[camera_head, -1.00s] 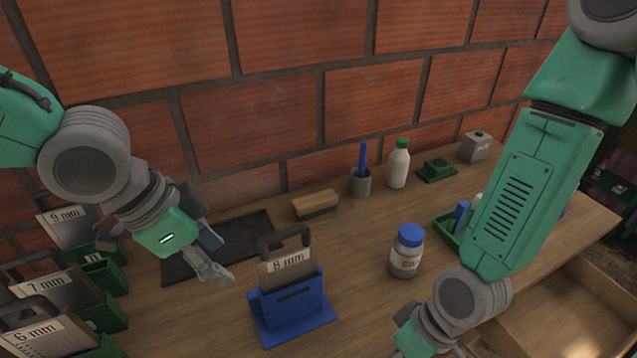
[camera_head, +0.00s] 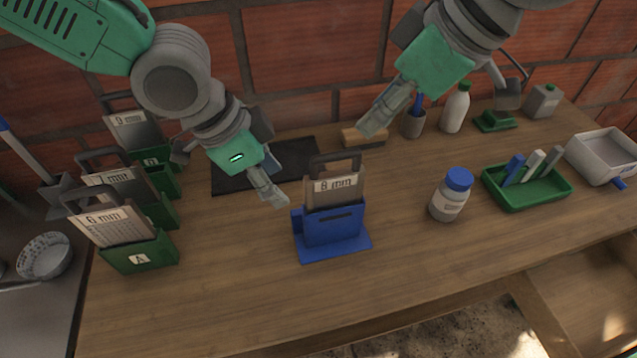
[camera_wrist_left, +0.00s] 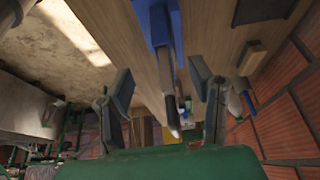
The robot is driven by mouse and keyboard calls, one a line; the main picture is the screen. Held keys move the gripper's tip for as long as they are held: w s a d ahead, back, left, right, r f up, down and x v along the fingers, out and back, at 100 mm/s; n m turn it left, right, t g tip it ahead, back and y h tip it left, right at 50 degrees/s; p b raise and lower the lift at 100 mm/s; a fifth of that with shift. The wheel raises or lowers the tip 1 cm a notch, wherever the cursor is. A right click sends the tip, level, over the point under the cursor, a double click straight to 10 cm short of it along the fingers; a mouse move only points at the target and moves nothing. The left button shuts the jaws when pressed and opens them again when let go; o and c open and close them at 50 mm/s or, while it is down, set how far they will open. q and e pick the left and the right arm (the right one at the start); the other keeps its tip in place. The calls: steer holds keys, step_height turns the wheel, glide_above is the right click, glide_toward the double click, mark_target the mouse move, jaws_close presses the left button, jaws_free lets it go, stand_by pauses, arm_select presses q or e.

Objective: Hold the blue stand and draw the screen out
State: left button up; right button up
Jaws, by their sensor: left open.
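The blue stand (camera_head: 331,241) is upright on the bench in the middle of the head view. The grey screen labelled 8 mm (camera_head: 336,187) sits upright in it, its dark handle on top. My left gripper (camera_head: 272,176) is open, left of the screen and apart from it. In the left wrist view the blue stand (camera_wrist_left: 157,24) and the edge-on screen (camera_wrist_left: 168,92) appear between the spread fingers of my left gripper (camera_wrist_left: 164,88). My right gripper (camera_head: 441,108) is spread open and empty above the back of the bench, right of the screen.
Green holders with 6 mm (camera_head: 108,228), 7 mm and 9 mm screens stand at left. A dark mat (camera_head: 225,178) and a brush (camera_head: 362,138) lie behind the stand. A blue-capped jar (camera_head: 450,197) and a green tray (camera_head: 527,192) stand to the right. Bench front is clear.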

mark_target(303, 213)
arm_select(q)
steer(key=x, duration=1)
steer(key=shift+f, duration=0.1)
steer(key=shift+w+d+f, duration=0.15)
steer(key=shift+d+f, duration=0.15)
steer(key=shift+f, duration=0.1)
steer(key=shift+a, duration=0.1)
